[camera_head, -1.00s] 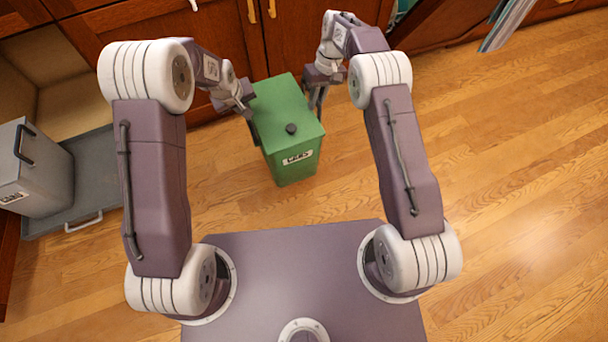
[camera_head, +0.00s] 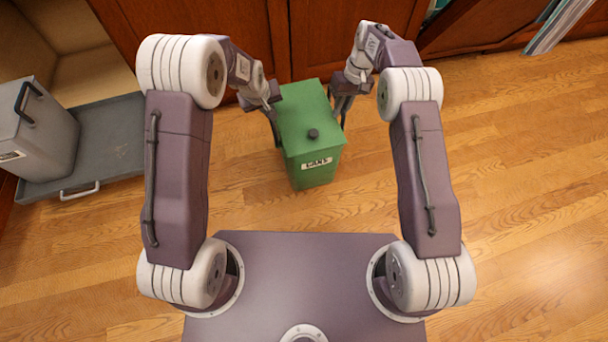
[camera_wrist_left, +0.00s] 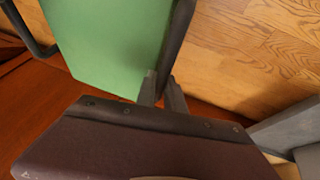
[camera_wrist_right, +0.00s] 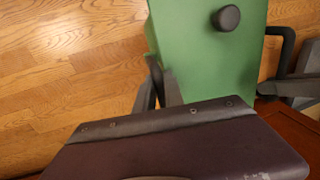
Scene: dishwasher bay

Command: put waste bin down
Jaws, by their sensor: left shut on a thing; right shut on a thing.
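The green waste bin (camera_head: 308,125) has a lid with a dark knob and a label reading "CANS". It is upright between my two grippers, in front of the wooden cabinet doors. My left gripper (camera_head: 273,120) is shut on the bin's left side, and its fingers show at the bin's edge in the left wrist view (camera_wrist_left: 162,92). My right gripper (camera_head: 344,108) is shut on the bin's right side, and its fingers show in the right wrist view (camera_wrist_right: 160,90). The exact grip points are partly hidden. I cannot tell whether the bin's base touches the floor.
A grey bin (camera_head: 42,135) stands on a grey pull-out tray (camera_head: 105,150) with a handle at the left, below an open cabinet. Wooden cabinet doors (camera_head: 350,45) stand behind the green bin. The wooden floor (camera_head: 530,160) is clear to the right.

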